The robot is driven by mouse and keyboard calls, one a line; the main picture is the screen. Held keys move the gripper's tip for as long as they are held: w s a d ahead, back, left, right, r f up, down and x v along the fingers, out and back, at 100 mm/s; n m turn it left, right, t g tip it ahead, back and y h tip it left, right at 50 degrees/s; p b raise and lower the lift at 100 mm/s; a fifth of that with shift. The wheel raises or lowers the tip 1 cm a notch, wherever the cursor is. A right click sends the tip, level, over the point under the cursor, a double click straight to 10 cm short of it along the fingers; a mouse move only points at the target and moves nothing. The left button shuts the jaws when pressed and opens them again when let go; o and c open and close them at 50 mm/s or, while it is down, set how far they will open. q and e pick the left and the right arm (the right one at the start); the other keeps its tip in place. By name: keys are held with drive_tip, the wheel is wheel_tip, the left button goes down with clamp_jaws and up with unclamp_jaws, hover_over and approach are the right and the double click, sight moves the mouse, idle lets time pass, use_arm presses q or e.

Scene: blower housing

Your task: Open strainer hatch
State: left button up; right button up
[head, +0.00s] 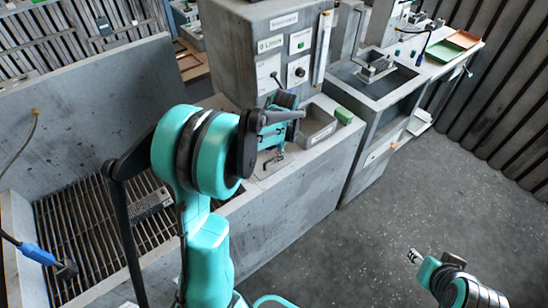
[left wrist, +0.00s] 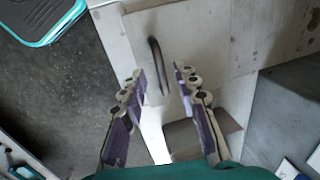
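My left gripper (head: 272,158) is over the grey housing's top, left of a square recess, in the head view. In the left wrist view the left gripper (left wrist: 161,76) is open, with its two purple-padded fingers apart. A dark curved handle (left wrist: 156,58) stands on a pale plate (left wrist: 185,30), probably the strainer hatch. The handle lies ahead of and between the fingertips, with nothing visibly gripped. In the head view my arm largely hides the hatch area. My right gripper (head: 416,257) is low at the right, over the floor, too small to read.
A grated basin (head: 80,235) lies at the left. A grey control column (head: 270,40) with labels stands behind the left gripper. The square recess (head: 318,125) is just right of it. A sink (head: 375,80) and an orange tray (head: 464,39) stand further right. The floor (head: 400,215) is open.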

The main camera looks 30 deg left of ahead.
use_arm(q)
drive_tip(key=shift+a+f, duration=0.2)
drive_tip(key=shift+f, duration=0.75)
clamp_jaws()
drive_tip(key=shift+r, duration=0.15)
